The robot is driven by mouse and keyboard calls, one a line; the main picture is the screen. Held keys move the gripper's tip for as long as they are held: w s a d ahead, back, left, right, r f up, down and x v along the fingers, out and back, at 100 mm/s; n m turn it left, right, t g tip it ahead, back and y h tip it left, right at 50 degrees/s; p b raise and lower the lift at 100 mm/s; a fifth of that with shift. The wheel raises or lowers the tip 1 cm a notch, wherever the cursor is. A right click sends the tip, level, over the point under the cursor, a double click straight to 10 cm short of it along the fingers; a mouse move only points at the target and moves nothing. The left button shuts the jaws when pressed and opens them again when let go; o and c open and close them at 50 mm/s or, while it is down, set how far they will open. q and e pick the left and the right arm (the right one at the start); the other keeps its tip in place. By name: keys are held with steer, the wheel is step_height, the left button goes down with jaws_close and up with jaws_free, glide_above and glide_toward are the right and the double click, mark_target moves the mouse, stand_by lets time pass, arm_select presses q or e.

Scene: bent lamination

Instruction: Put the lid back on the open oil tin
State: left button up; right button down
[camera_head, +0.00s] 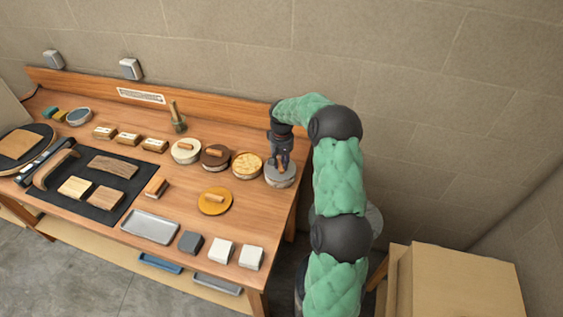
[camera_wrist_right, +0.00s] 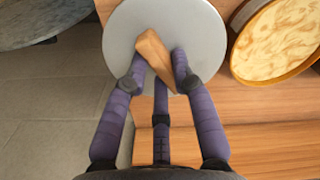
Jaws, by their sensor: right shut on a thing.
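The open tin (camera_head: 247,165) has a tan rim and mottled cream-yellow contents; it also shows at the right of the right wrist view (camera_wrist_right: 282,38). My right gripper (camera_head: 280,165) is over the grey-lidded round tin (camera_head: 281,180) at the right end of the row. In the wrist view its fingers (camera_wrist_right: 158,75) are shut on the wooden handle (camera_wrist_right: 152,52) of the grey lid (camera_wrist_right: 207,32). I cannot tell whether that lid is lifted. My left gripper is not in view.
A cream-lidded tin (camera_head: 184,158) and a brown-lidded tin (camera_head: 213,164) stand left of the open tin. A metal tray (camera_head: 150,228) and several small blocks lie along the front edge. The table's right edge is close beside the grey tin.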

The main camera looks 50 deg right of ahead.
stand_by(0.9)
steer(key=shift+c, duration=2.3)
jaws_free()
steer(key=shift+r, duration=0.1)
steer(key=shift+r+p, duration=2.35)
steer(key=shift+r, duration=1.05)
jaws_close()
